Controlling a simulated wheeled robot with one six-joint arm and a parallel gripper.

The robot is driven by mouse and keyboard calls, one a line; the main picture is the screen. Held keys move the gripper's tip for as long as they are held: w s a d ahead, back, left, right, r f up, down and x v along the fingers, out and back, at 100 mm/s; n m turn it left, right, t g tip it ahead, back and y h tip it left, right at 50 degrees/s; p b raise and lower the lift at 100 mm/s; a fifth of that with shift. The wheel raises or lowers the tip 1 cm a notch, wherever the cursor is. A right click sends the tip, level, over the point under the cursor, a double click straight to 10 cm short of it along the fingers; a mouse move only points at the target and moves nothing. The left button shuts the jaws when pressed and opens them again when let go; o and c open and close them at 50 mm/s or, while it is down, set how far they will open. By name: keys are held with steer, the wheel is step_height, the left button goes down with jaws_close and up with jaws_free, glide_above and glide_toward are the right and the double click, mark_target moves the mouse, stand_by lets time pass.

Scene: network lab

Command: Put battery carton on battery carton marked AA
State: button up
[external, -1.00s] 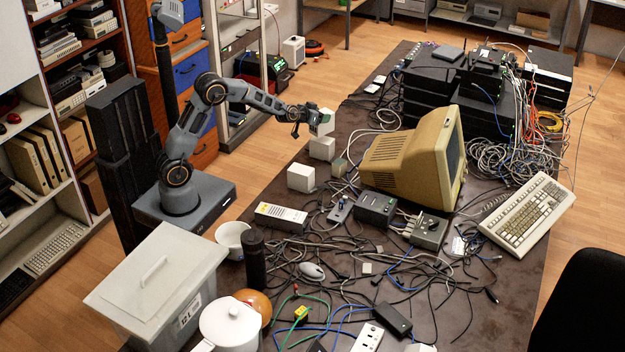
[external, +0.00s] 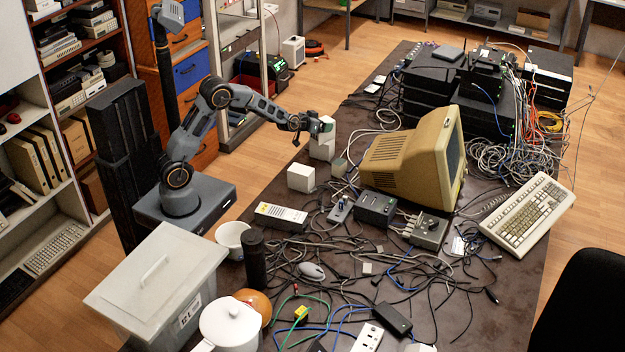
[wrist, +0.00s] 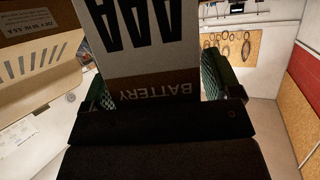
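My gripper (external: 322,125) is shut on a white battery carton (external: 328,126). In the wrist view its green-padded fingers (wrist: 160,85) press both sides of this carton (wrist: 140,45), which reads AAA and BATTERY upside down. In the external view a second white carton (external: 321,149) stands on the table directly under the held one. The two look touching or nearly so; any gap is too small to tell. Marks on the lower carton cannot be read, so I cannot tell whether it is the AA one.
A beige monitor (external: 412,155) is to the right. Cables (external: 385,120) lie behind. A white power strip (external: 281,216) lies in front.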

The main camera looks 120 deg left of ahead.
steer(key=shift+o, duration=0.2)
steer(key=shift+r, duration=0.25)
steer(key=v, duration=1.2)
steer(key=w+d+r+m+t+h, duration=0.15)
steer(key=w+d+m+h, duration=0.3)
steer(key=d, duration=0.95)
steer(key=w+d+m+t+h, duration=0.2)
steer(key=w+d+m+h, duration=0.25)
steer(key=d, duration=0.85)
steer(key=s+d+m+g+h, duration=0.1)
steer(key=s+d+m+g, duration=0.1)
steer(key=s+d, duration=0.4)
steer(key=s+d+f+m+g+h, duration=0.1)
steer(key=s+d, duration=0.4)
steer(key=d, duration=0.5)
steer(key=shift+s+d+f+m+g+h, duration=0.25)
steer(key=shift+s+d+m+g+h, duration=0.15)
steer(key=shift+m+g+h, duration=0.55)
steer(key=shift+y, duration=0.25)
